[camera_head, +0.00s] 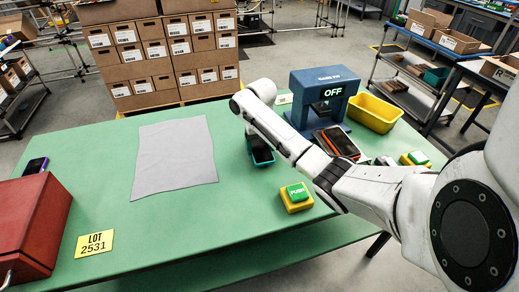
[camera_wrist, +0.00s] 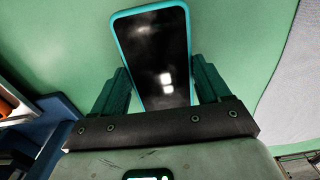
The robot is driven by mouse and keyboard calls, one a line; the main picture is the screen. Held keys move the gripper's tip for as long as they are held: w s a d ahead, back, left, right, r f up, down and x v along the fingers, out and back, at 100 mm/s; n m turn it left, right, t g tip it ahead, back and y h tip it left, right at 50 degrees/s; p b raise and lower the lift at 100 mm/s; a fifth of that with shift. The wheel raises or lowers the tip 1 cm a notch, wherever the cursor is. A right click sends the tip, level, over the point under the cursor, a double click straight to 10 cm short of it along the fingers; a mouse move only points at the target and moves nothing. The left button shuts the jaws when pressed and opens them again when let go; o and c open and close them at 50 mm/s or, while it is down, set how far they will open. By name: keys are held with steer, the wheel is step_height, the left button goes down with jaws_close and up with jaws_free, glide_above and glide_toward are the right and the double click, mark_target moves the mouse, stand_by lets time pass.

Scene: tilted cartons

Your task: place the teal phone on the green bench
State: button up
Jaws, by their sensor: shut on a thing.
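The teal phone (camera_head: 262,157) is in my gripper (camera_head: 256,141) over the middle of the green bench (camera_head: 235,205). In the wrist view the phone (camera_wrist: 152,58) shows a dark screen and a teal rim, between the two dark fingers of my gripper (camera_wrist: 161,85). The fingers are shut on its sides. The green bench (camera_wrist: 65,55) fills the background behind the phone. Whether the phone touches the bench is hard to tell.
A grey cloth (camera_head: 175,155) lies left of the phone. A blue OFF machine (camera_head: 305,85), an orange-edged phone (camera_head: 340,143) and a yellow bin (camera_head: 373,112) stand right. A yellow-green PUSH button (camera_head: 296,198) is in front. A red box (camera_head: 30,225) stands far left.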

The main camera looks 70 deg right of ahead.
mark_target(261, 149)
steer(key=shift+f, duration=0.9)
steer(key=shift+f, duration=0.1)
steer(key=o, duration=1.1)
steer(key=shift+o, duration=0.2)
step_height(261, 149, up, 12)
steer(key=p, duration=0.2)
